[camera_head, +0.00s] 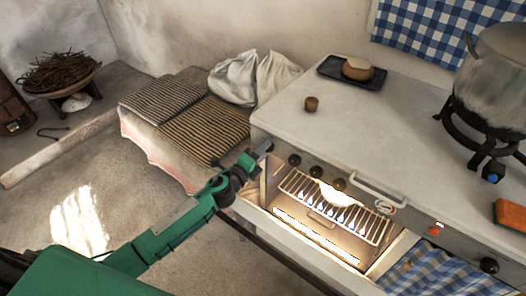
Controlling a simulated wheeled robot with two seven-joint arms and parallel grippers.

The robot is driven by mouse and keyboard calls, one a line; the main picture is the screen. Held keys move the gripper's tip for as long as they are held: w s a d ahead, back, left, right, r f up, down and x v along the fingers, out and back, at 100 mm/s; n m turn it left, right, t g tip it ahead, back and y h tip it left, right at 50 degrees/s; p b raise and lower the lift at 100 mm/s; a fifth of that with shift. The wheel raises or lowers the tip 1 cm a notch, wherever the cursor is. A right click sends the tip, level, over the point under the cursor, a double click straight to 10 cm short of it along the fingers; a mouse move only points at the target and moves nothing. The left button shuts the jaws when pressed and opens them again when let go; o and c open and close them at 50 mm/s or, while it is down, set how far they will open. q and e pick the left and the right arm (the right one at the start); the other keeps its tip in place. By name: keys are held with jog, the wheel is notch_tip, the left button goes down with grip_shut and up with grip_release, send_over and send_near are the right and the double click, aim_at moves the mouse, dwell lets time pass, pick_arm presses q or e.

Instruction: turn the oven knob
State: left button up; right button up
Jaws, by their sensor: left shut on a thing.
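The pale stove has a row of dark knobs along its front panel, among them knobs (295,159), (316,170) and (339,184). My left gripper (264,149) reaches in from the left and is at the left end of this panel. It is shut on a knob there, which its fingers mostly hide. The turn of that knob cannot be read. My right gripper is out of view.
Below the knobs, the lit oven compartment is open, with a wire rack (309,196) inside. A pale handle (378,191) juts from the front. A large pot (495,75) stands on the right of the stove top.

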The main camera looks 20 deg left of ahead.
pick_arm(q)
jog(key=shift+n, duration=0.6)
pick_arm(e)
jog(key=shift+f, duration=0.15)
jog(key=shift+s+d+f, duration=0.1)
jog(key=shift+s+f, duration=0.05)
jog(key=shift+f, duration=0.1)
pick_arm(q)
jog(key=o, duration=1)
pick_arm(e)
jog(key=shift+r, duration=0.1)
pick_arm(q)
jog(key=shift+s, duration=0.1)
jog(key=b+v, duration=0.1)
jog(key=v, duration=1.2)
jog(key=shift+s+a, duration=0.15)
jog(key=shift+s, duration=0.15)
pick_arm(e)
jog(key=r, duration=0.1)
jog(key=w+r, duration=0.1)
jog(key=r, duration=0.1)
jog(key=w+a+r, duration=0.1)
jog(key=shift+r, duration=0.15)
